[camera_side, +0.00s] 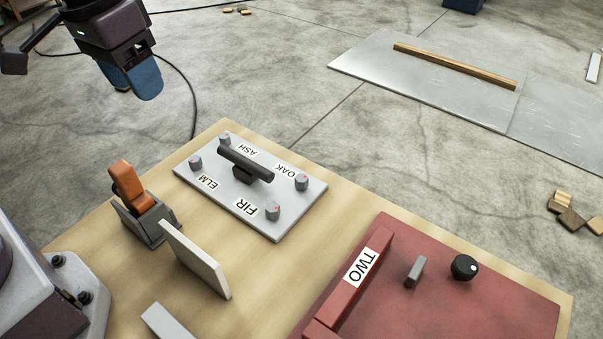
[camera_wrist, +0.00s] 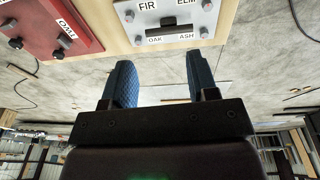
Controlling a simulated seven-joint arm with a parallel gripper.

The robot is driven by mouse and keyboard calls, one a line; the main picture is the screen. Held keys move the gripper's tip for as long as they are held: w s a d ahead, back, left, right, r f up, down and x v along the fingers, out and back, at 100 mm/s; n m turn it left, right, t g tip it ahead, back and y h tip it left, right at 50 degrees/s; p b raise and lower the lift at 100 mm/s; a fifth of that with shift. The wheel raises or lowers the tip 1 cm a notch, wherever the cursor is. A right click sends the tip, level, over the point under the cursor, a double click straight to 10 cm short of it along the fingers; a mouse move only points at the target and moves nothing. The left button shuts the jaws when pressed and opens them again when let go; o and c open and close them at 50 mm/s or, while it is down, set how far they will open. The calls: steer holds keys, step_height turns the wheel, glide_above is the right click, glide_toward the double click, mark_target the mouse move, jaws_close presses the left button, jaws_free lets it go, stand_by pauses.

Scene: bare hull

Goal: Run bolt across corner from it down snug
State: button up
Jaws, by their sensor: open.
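A light grey plate (camera_side: 187,175) lies on the wooden board, with a grey hex bolt at each corner. The bolts are ASH (camera_side: 225,138), ELM (camera_side: 195,162), FIR (camera_side: 272,211) and OAK (camera_side: 301,182), each beside its label. ASH and FIR are diagonal, as are ELM and OAK. I cannot tell how far each bolt is seated. A dark bar handle (camera_side: 246,163) rises from the plate's middle. My gripper (camera_side: 132,80) is open and empty, high above and behind the plate in the side view. In the wrist view its blue fingers (camera_wrist: 160,85) are apart, with the plate (camera_wrist: 178,22) beyond them.
An orange-handled clamp (camera_side: 128,185) and an upright pale panel (camera_side: 195,260) stand left of the plate. A red panel (camera_side: 470,305) labelled TWO, with a black knob (camera_side: 464,267) and grey tab (camera_side: 415,271), lies at right. Metal sheets (camera_side: 430,85) lie on the concrete floor.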

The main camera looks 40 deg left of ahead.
steer(key=w+d+f+n+g, duration=0.1)
steer(key=w+d+f+n, duration=0.25)
steer(key=w+f, duration=0.35)
steer(key=n, duration=1.2)
glide_toward(302, 178)
steer(key=shift+y, duration=0.3)
steer(key=f, duration=0.9)
steer(key=shift+w+d+f, duration=0.15)
steer(key=shift+d, duration=0.05)
steer(key=c, duration=0.9)
